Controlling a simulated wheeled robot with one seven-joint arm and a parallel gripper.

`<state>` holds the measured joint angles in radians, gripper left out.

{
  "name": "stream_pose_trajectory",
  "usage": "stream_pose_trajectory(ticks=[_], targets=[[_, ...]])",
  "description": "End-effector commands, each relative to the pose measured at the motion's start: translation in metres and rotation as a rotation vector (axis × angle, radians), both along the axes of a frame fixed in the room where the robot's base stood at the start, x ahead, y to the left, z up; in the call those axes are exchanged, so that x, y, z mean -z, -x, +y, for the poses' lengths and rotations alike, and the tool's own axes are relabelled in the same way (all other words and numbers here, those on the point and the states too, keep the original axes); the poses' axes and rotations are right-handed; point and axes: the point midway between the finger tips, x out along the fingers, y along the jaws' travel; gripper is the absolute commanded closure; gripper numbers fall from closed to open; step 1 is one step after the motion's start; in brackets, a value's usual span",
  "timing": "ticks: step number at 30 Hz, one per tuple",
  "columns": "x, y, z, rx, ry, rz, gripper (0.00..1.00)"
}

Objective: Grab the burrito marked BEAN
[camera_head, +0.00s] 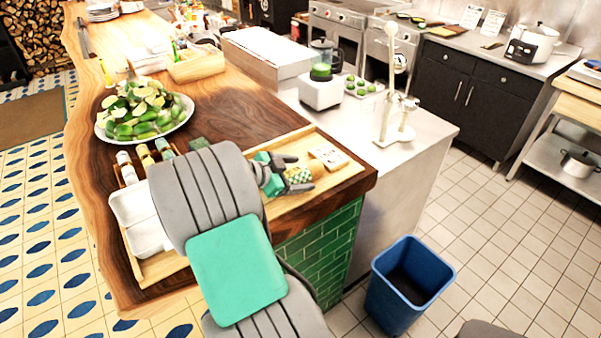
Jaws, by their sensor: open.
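My gripper (307,173) is open over the right end of a wooden tray (342,183). My arm hides the middle of the tray.
White containers (133,206) and several bottles (146,157) stand left of my arm. A plate of limes (146,112) is behind them. A blender (322,85) and a white press (390,110) stand beyond the tray. A blue bin (408,283) is on the floor.

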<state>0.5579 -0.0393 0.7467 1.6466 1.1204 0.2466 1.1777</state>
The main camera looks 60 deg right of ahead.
Motion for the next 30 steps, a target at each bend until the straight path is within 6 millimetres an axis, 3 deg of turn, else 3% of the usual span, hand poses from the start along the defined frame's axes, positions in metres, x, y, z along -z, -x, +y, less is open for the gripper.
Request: stream_pose_trajectory(ticks=[5, 30], targets=[[0.0004, -0.0003, 0.0004, 0.000, 0.000, 0.000, 0.29], [0.0004, -0.0002, 0.0007, 0.000, -0.001, 0.000, 0.97]])
